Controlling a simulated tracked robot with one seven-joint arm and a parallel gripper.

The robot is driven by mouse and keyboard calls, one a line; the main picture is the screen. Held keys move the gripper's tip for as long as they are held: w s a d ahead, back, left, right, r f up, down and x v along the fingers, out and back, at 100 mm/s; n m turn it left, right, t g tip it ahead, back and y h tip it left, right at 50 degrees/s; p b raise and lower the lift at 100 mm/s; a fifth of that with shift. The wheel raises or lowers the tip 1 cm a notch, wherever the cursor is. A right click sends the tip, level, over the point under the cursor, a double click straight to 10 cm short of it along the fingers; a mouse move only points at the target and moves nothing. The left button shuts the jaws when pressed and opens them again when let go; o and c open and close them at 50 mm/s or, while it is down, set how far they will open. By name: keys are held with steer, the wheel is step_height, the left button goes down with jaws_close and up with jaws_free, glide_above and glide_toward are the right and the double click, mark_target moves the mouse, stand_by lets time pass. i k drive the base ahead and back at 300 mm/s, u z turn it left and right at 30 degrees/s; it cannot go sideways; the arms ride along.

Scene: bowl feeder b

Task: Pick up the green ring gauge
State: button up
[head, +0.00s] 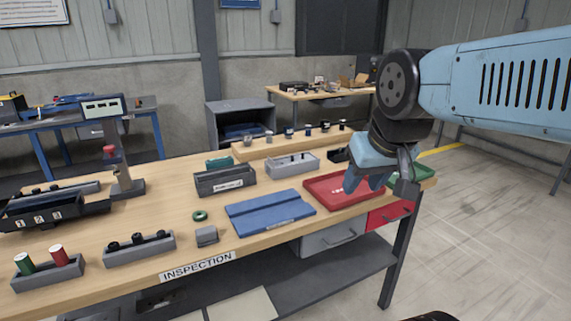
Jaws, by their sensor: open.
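The green ring gauge (200,216) lies flat on the wooden inspection bench (120,262), with its hole showing. It sits left of a blue flat case and just above a small grey block. My gripper (374,188) is at the right of the view, pointing down above or in front of the red tray near the bench's right end. It is open, and I see nothing between its fingers. It is well to the right of the ring and apart from it.
A grey block (207,236), blue case (270,211), grey holder with black pieces (140,248) and dark labelled bin (225,179) surround the ring. The red tray (322,196) is near my gripper. A gauge stand (125,178) rises at left. Bare wood lies left of the ring.

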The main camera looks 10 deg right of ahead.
mark_target(199, 216)
steer(key=u, duration=0.05)
steer(key=i, duration=0.85)
